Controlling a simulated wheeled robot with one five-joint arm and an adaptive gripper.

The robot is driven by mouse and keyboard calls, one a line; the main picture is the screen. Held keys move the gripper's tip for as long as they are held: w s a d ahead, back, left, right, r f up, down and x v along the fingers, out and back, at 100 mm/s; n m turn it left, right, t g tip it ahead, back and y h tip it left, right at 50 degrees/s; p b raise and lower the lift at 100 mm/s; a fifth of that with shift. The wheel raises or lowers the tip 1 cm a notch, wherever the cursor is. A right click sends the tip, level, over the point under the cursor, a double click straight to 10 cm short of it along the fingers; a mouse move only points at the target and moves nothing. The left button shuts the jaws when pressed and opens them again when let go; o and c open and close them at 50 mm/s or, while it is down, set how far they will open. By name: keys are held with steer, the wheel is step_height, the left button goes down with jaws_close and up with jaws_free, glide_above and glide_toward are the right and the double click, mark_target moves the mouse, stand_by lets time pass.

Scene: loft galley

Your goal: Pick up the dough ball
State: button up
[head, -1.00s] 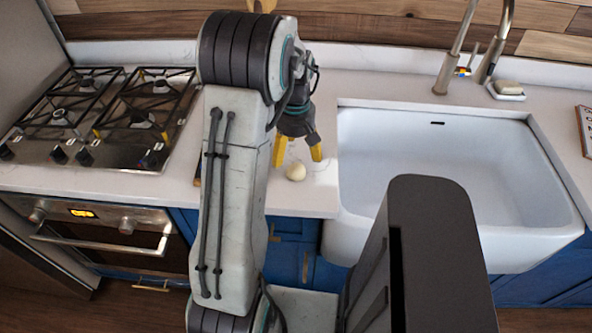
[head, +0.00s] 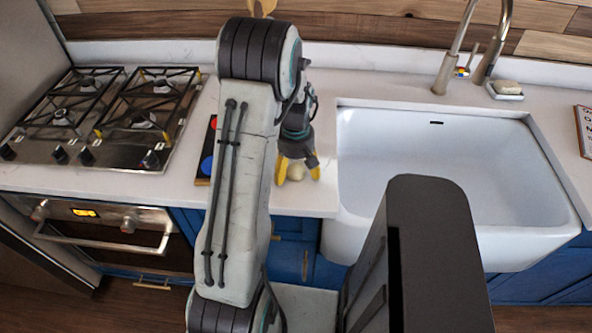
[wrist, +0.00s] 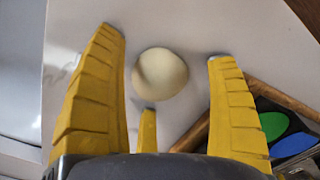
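The dough ball (head: 297,172) is a small, pale cream ball on the white counter, left of the sink. It also shows in the wrist view (wrist: 160,73), just beyond the short middle finger and between the two longer side fingers. My gripper (head: 299,177) has yellow fingers and points down at the ball. In the wrist view my gripper (wrist: 165,62) is open, with clear space between the ball and each finger. In the head view the fingers partly hide the ball.
A wooden-edged board (wrist: 207,128) with coloured discs lies close by, partly hidden by my arm in the head view. The gas hob (head: 110,115) is to the left. The white sink (head: 450,165) is to the right, with a tap (head: 445,70) behind it.

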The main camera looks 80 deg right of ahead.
steer(key=c, duration=1.3)
steer(key=shift+o, duration=0.2)
